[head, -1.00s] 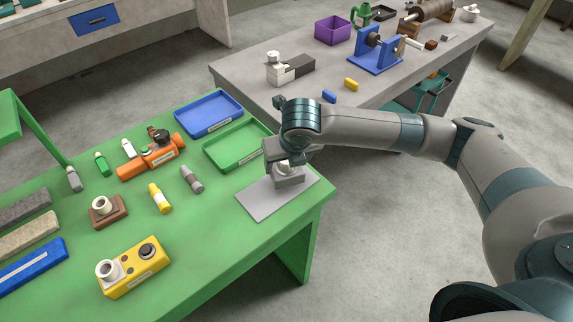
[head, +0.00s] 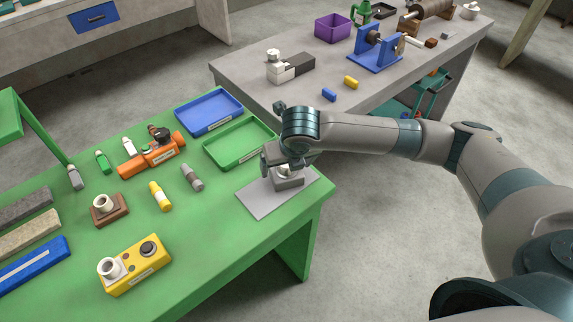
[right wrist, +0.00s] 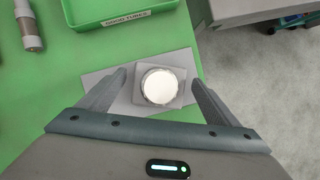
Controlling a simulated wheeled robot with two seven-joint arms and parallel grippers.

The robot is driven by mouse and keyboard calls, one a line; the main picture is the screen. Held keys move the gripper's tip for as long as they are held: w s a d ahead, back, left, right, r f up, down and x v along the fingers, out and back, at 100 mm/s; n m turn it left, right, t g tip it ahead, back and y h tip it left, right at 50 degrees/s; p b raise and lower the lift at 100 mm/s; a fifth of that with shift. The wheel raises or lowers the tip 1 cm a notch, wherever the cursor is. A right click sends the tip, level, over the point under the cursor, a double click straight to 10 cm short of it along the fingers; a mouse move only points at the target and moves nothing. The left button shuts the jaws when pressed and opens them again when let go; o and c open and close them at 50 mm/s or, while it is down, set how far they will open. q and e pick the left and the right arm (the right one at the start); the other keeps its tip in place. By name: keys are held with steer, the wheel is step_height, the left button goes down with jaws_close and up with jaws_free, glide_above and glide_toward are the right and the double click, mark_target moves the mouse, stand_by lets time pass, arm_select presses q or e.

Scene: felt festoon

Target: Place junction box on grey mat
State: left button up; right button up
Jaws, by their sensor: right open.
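The junction box (head: 288,181) is a small grey block with a round white top. It sits on the grey mat (head: 262,203) at the right corner of the green table, and in the right wrist view the box's white top (right wrist: 160,86) lies between my fingers. The mat also shows in the right wrist view (right wrist: 97,84). My right gripper (head: 283,164) is just above the box, partly hiding it. In the right wrist view the gripper (right wrist: 160,82) is open, with a finger on each side of the box and gaps visible. My left gripper is not in view.
The green tray (head: 240,143) and blue tray (head: 208,112) lie behind the mat. A grey tube (head: 192,178), yellow tube (head: 160,196), orange device (head: 152,154) and yellow box (head: 134,265) stand to the left. A grey table (head: 340,114) stands beyond.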

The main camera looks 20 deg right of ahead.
steer(key=b+v, duration=0.1)
steer(key=v, duration=1.1)
stand_by(0.6)
